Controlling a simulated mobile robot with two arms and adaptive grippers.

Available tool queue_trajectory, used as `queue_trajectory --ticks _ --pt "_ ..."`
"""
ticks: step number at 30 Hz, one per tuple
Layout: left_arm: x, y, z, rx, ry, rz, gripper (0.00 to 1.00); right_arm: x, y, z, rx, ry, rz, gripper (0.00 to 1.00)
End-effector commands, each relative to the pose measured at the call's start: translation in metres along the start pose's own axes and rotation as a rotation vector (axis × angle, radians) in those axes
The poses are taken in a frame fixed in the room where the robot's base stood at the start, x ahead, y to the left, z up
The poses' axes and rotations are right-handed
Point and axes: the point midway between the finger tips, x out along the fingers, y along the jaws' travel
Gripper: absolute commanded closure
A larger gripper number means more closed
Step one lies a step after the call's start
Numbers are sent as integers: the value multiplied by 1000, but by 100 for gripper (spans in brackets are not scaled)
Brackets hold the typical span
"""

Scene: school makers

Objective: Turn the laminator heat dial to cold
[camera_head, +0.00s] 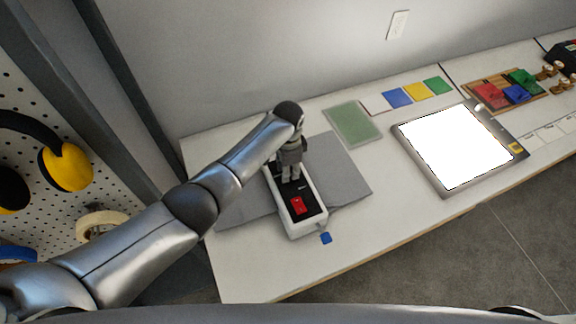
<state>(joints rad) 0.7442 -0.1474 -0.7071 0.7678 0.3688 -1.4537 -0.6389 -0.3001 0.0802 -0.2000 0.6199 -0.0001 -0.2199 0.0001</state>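The laminator (312,226) is a white box with a black top panel and a red switch (298,205) near its front end. It stands on a grey mat on the white table. My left arm reaches in from the left, and my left gripper (291,178) points down over the rear part of the black panel. Its fingertips are at or just above the panel; contact cannot be told. The heat dial is not visible and may be hidden by the gripper. Whether the fingers are shut on anything is unclear. My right gripper is not in view.
The grey mat (350,180) lies around the laminator, with a small blue piece (326,238) in front. A green sheet (352,124), colored cards and a bright white light panel (455,146) lie to the right. A pegboard with yellow ear muffs (66,170) stands at left.

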Motion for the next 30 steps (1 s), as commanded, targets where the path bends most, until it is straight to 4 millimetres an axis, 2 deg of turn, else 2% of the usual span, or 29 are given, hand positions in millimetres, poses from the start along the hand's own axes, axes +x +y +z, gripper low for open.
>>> queue_trajectory --ticks 18,30 --pt "-1 0 -1 -569 2 0 96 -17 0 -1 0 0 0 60" --pt "-1 -1 -1 -797 3 -1 96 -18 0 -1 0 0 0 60"
